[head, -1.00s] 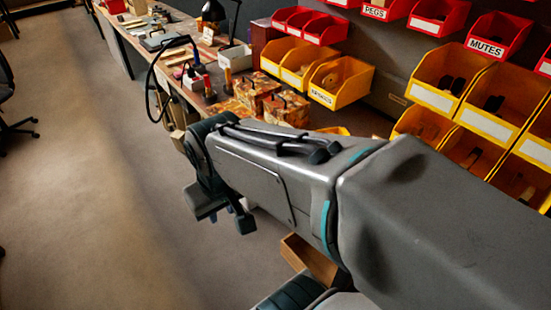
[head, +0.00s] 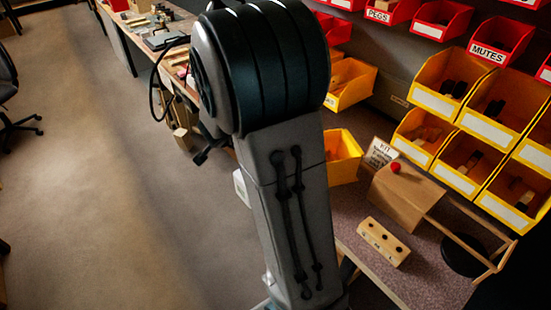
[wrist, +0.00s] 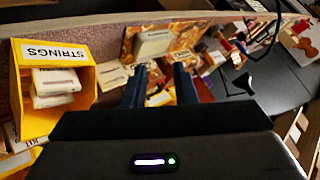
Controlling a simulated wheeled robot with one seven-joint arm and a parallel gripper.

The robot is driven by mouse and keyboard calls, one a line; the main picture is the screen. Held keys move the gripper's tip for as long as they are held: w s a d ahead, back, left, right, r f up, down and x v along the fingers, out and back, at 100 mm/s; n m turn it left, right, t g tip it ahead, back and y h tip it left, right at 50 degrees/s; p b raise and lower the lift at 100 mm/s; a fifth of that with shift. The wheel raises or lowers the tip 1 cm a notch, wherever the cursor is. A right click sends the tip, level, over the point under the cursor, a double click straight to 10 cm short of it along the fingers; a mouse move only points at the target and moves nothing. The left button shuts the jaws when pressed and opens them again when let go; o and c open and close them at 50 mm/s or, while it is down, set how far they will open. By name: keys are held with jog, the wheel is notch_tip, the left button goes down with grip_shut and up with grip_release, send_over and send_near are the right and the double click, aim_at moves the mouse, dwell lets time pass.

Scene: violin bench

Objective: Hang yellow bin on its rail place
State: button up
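A yellow bin labelled STRINGS (wrist: 72,113) is at the left of the wrist view, with small white boxes inside. A yellow bin, seemingly the same one, stands on the bench in the head view (head: 342,172), partly hidden behind my arm. My gripper (wrist: 160,84) shows in the wrist view with its two dark fingers apart and nothing clearly held between them. It is to the right of the bin, not touching it. In the head view my arm hides the gripper. A gap with a small tag (head: 398,100) shows on the grey wall panel between hung yellow bins.
A KIT card (head: 380,152), a brown box and a wooden block with holes (head: 383,241) are on the bench right of the bin. Red bins (head: 440,18) and yellow bins (head: 490,105) hang on the wall. Patterned boxes (wrist: 190,40) lie beyond the fingers.

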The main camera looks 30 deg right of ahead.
jog(key=s+d+f+m+g+h+b, duration=0.1)
jog(key=s+d+f+m+g, duration=0.1)
jog(key=s+d+f+g, duration=0.2)
jog(key=s+d+f+m+g+h+b, duration=0.1)
jog(key=s+d+f+m+g+h, duration=0.1)
jog(key=s+d+f+m+g, duration=0.1)
jog(key=s+d+f+m+g+h+b, duration=0.1)
jog(key=s+d+f+m+g+h, duration=0.1)
jog(key=s+d+f+m+g, duration=0.1)
jog(key=shift+s+d+f+g, duration=0.25)
jog(key=shift+s+d+f, duration=0.2)
jog(key=shift+d+f, duration=0.2)
jog(key=shift+s+d+f+g, duration=0.3)
jog(key=shift+s+d+f, duration=0.2)
jog(key=shift+d, duration=0.25)
jog(key=shift+s+d+f+g, duration=0.25)
jog(key=shift+s+d+f, duration=0.15)
jog(key=shift+d+f, duration=0.3)
jog(key=shift+s+d+f+b, duration=0.15)
jog(key=shift+d+f+b, duration=0.05)
jog(key=shift+d+b, duration=0.3)
grip_shut()
jog(key=shift+r+p, duration=1.55)
jog(key=shift+p, duration=0.65)
